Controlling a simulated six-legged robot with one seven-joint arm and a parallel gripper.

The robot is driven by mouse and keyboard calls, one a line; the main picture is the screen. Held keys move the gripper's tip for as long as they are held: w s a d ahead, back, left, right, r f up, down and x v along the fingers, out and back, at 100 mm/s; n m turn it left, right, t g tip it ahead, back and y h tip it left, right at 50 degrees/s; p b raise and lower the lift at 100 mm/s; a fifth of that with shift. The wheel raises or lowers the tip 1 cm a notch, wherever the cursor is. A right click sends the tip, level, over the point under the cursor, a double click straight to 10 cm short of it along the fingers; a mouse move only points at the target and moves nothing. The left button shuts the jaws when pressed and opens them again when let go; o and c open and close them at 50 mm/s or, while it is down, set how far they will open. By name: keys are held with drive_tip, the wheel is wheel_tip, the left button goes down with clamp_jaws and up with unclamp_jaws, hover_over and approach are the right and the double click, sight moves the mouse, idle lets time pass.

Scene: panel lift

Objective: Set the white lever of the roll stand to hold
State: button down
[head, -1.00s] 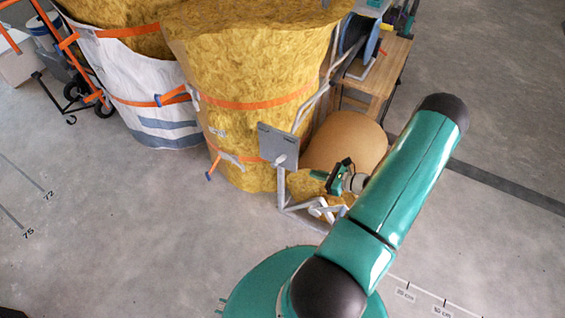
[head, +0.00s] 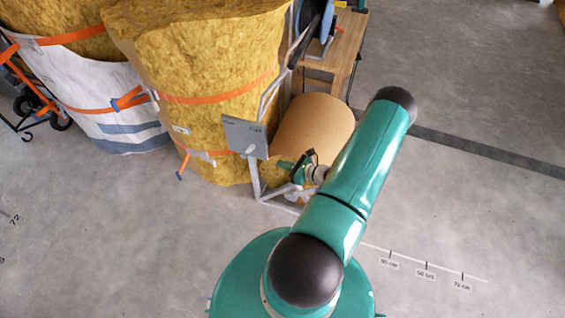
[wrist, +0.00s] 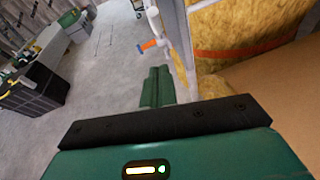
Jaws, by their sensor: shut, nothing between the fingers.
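The roll stand (head: 256,182) is a pale metal frame beside a large brown roll (head: 318,125). A grey plate (head: 240,133) is fixed to it, and a short white lever (head: 250,149) shows at the plate's lower right. The plate's lettering is too small to read. My gripper (head: 283,165) is right of and a little below the lever in the head view, apart from it in the picture. In the wrist view, my gripper's green fingers (wrist: 157,86) are together and empty. A pale upright (wrist: 181,48) stands just right of them; I cannot identify the lever there.
Yellow insulation rolls (head: 200,70) with orange straps stand left of and behind the stand. A wooden bench (head: 348,45) is behind the brown roll. A dark crate (wrist: 35,82) shows at the left in the wrist view. The floor in front is clear.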

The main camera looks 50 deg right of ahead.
sight(249, 150)
drive_tip(key=shift+w+a, duration=0.3)
drive_tip(key=shift+w, duration=1.4)
drive_tip(key=shift+w+a, duration=0.25)
drive_tip(key=shift+w, duration=1.45)
drive_tip(key=shift+w+a, duration=0.3)
drive_tip(key=shift+w, duration=1.4)
drive_tip(key=shift+r, duration=0.1)
